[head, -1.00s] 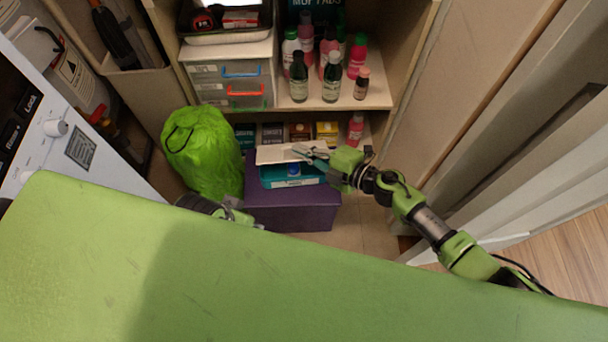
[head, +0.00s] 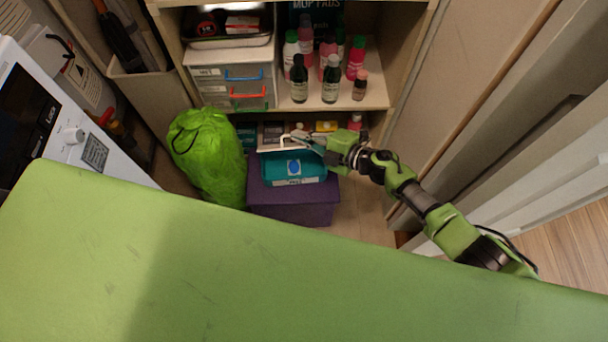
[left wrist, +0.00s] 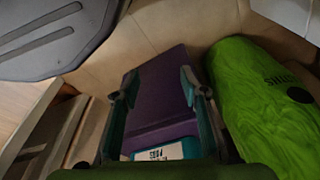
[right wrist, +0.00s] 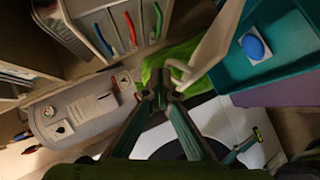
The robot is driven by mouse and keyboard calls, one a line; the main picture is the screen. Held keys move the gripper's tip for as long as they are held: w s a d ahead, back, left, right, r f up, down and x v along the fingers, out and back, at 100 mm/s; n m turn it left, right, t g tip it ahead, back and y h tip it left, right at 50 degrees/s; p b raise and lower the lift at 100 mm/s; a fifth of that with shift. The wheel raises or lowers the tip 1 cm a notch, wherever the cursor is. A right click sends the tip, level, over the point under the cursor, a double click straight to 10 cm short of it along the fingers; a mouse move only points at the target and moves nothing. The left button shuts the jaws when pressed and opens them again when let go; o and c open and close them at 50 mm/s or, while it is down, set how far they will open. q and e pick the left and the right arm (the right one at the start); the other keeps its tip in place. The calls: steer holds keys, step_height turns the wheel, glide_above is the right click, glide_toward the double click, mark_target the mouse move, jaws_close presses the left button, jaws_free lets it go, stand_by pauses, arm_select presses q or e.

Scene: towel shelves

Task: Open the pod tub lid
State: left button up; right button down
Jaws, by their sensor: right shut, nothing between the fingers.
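The teal pod tub (head: 312,168) sits on a purple box (head: 292,205) in front of the shelf. Its pale lid (head: 285,143) is raised at the back edge, tilted up from the tub; it also shows in the right wrist view (right wrist: 213,45). A blue and white patch (right wrist: 256,46) shows within the teal tub. My right gripper (head: 322,147) is at the lid's right side, shut and empty; its fingertips (right wrist: 160,92) are close to the lid. My left gripper (left wrist: 160,82) is open and empty, over the purple box in the left wrist view.
A lime green bag (head: 208,160) stands left of the purple box. Shelves behind hold several bottles (head: 330,80) and a drawer unit (head: 232,80). A white appliance (head: 85,135) is at left. Floor is clear right of the box.

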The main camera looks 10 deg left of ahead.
arm_select(q)
steer(key=shift+s+a+f, duration=0.1)
steer(key=shift+s+f, duration=0.2)
steer(key=shift+f, duration=0.35)
steer(key=shift+s+f, duration=0.3)
steer(key=shift+f, duration=0.3)
arm_select(e)
steer(key=shift+m+g+h, duration=0.4)
steer(key=w, duration=0.1)
steer(key=w+a, duration=0.1)
steer(key=w+r, duration=0.1)
steer(key=shift+w+a, duration=0.2)
steer(key=shift+w, duration=0.15)
arm_select(q)
steer(key=shift+p, duration=0.4)
arm_select(e)
steer(key=shift+r, duration=0.2)
